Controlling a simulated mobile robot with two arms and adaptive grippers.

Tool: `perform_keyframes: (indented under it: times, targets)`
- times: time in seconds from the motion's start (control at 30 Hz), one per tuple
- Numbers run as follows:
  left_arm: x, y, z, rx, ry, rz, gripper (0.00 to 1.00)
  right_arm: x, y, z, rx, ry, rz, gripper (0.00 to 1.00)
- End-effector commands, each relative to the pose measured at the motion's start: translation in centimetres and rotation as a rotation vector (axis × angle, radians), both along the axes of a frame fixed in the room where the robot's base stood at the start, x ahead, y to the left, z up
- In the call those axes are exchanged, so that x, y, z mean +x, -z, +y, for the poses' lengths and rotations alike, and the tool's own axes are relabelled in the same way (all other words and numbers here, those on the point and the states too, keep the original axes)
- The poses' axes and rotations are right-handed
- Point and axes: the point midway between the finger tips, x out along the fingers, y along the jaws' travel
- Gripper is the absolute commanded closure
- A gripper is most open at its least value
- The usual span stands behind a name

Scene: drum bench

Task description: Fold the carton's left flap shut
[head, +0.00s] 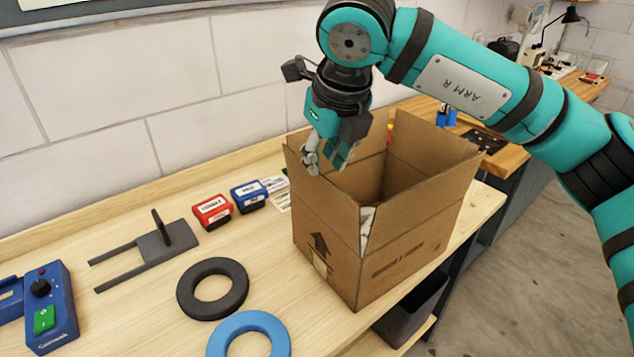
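The brown cardboard carton (395,260) stands on the wooden bench, its top open and its visible flaps standing up. Its left flap (318,205) rises above the side with the black arrow. My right gripper (326,163) comes down from above at this flap's upper edge, close to its far end. Its fingers look apart, with a gap between the tips. I cannot tell whether a finger touches the cardboard. Something whitish shows inside the carton through the gap at the near corner. My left gripper is out of view.
Red (212,211) and blue (249,196) small boxes lie left of the carton. A dark forked stand (150,249), a black ring (212,288), a blue ring (250,336) and a blue switch box (47,307) lie further left and nearer. The bench edge runs close by the carton's right.

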Motion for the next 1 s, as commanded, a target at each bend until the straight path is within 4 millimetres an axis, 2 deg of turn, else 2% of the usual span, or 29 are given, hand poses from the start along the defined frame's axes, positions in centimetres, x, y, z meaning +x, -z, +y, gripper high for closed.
perform_keyframes:
  times: [0.23, 0.33, 0.6, 0.87, 1.0]
  targets:
    - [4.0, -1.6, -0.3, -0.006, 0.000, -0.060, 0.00, 2.0, 4.8, 0.5, -0.002, -0.001, 0.004, 0.74]
    - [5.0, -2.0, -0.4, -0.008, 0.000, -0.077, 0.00, 2.6, 6.3, 0.7, -0.002, -0.002, 0.003, 0.74]
    - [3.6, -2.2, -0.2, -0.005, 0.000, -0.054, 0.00, 3.5, 8.5, 1.0, 0.000, -0.001, 0.000, 0.74]
    - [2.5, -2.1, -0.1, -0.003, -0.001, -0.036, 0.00, 3.6, 8.7, 1.0, 0.000, -0.002, 0.000, 0.74]
    - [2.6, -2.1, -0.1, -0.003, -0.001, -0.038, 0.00, 3.6, 8.7, 1.0, 0.000, -0.002, 0.000, 0.90]
